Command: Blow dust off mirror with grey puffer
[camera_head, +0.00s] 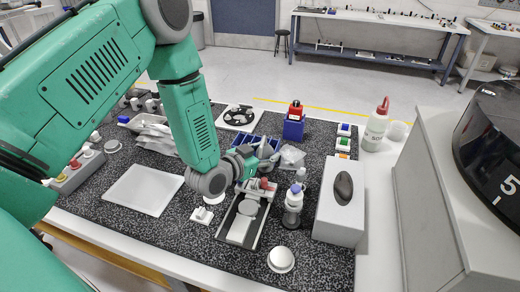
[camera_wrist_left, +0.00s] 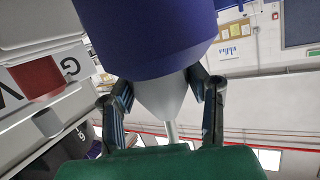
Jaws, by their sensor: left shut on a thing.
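My left gripper (camera_head: 258,160) hangs over the middle of the dark speckled mat, just behind the mirror fixture (camera_head: 226,228). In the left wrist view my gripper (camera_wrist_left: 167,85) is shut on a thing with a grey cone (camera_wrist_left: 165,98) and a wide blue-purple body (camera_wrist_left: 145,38). I cannot tell whether this is the grey puffer; in the head view it is hardly visible. The fixture is a long frame with a round grey disc (camera_head: 248,208), perhaps the mirror, and a red knob (camera_head: 264,184). Dust is too small to see. My right gripper is out of view.
A blue-capped bottle (camera_head: 294,198) stands close right of the fixture, beside a white box (camera_head: 341,205) with a dark oval top. A round silver-white disc (camera_head: 281,260) lies in front. A white tray (camera_head: 145,190) is at left. A red-topped blue block (camera_head: 294,122) stands behind.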

